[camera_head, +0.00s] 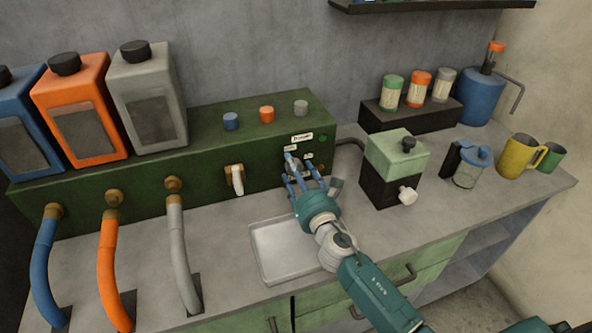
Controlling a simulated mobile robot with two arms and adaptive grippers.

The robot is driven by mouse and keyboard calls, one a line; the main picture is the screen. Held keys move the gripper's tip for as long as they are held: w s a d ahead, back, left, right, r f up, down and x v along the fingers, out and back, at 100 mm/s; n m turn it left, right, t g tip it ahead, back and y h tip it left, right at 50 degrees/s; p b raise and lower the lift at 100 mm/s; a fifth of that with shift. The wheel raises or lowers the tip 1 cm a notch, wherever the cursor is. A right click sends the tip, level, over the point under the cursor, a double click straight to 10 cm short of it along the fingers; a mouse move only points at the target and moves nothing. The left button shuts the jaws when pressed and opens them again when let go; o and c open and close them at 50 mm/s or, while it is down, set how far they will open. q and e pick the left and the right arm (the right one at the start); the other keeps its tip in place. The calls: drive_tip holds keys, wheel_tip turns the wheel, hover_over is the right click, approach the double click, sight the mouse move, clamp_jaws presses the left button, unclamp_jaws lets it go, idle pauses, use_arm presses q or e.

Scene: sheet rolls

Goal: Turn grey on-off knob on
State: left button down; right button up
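A green box-shaped machine (205,160) stands at the back of the counter. Its top carries a blue knob (231,121), an orange knob (267,114) and a grey knob (301,107). Small pale labels (302,138) mark the right end of its front panel. My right gripper (303,168) is at that panel, below the labels, with its blue fingers pointing at it. The fingers hide part of the panel, and I cannot tell whether they touch or hold a knob there. No on-off knob is clearly visible at the fingertips. My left gripper is not in view.
A metal tray (280,255) lies below a white-handled tap (236,180). Blue, orange and grey bottles (148,98) stand behind the machine, with hoses (178,245) in front. A green-and-black device (394,170), a glass jar (467,170) and a yellow mug (520,157) stand to the right.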

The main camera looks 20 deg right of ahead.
drive_tip(key=c, duration=1.1)
drive_tip(key=shift+r, duration=0.1)
drive_tip(key=shift+c, duration=0.3)
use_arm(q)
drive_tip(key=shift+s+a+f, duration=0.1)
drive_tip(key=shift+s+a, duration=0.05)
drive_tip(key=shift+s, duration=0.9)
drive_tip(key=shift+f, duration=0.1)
use_arm(e)
drive_tip(key=shift+m, duration=0.4)
drive_tip(key=m, duration=0.3)
drive_tip(key=shift+m+b, duration=0.3)
drive_tip(key=shift+b, duration=0.1)
drive_tip(key=m, duration=0.4)
drive_tip(key=shift+m, duration=0.3)
drive_tip(key=m, duration=0.4)
drive_tip(key=shift+d+m+b, duration=0.1)
drive_tip(key=shift+m+b, duration=0.2)
drive_tip(key=shift+b, duration=0.05)
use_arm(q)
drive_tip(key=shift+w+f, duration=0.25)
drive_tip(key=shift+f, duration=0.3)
use_arm(e)
drive_tip(key=shift+m, duration=2.2)
